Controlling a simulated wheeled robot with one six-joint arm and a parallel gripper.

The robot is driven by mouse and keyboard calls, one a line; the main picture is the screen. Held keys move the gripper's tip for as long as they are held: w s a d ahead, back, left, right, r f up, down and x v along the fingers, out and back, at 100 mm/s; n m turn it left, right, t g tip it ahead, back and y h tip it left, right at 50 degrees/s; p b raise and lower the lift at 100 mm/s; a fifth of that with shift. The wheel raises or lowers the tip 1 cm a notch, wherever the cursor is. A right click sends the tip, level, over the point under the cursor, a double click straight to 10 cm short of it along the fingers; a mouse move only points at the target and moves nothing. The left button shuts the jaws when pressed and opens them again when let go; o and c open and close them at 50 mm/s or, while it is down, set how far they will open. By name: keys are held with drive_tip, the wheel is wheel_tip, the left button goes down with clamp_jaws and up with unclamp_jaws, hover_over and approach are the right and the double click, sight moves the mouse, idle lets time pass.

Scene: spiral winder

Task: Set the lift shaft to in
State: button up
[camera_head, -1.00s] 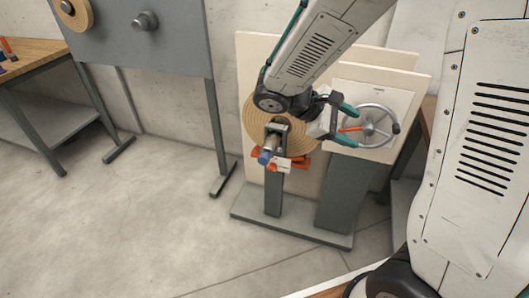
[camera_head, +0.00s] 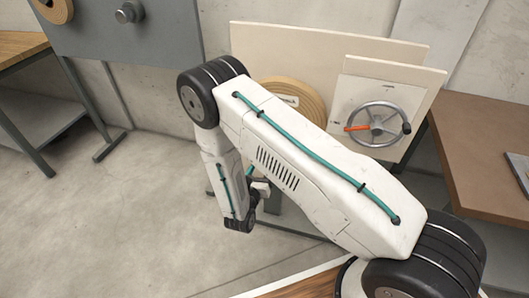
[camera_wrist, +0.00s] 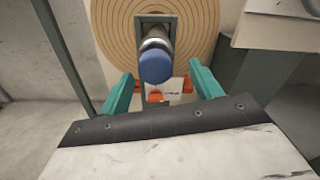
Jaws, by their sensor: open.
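In the wrist view a metal shaft with a blue rounded end (camera_wrist: 156,66) points toward me from a dark bracket (camera_wrist: 168,27); it appears to be the lift shaft. It stands in front of a round wooden spiral disc (camera_wrist: 112,22). My gripper (camera_wrist: 162,76) is open, its teal fingers to the left and right of the blue end in the picture, with nothing held. I cannot tell how far the fingertips are from it. Orange parts and a small label (camera_wrist: 172,92) sit just below the shaft. In the head view my arm hides the shaft and most of my gripper.
A handwheel (camera_head: 376,125) with an orange pointer is on a pale panel right of the spiral disc (camera_head: 290,92). A brown table (camera_head: 480,180) stands at the right. A grey panel (camera_head: 150,35) with a knob stands at the left. Floor at the left is clear.

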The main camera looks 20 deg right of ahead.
drive_tip(key=x, duration=0.7)
drive_tip(key=shift+w+a+f, duration=0.1)
drive_tip(key=shift+w+f, duration=0.2)
drive_tip(key=shift+w, duration=0.15)
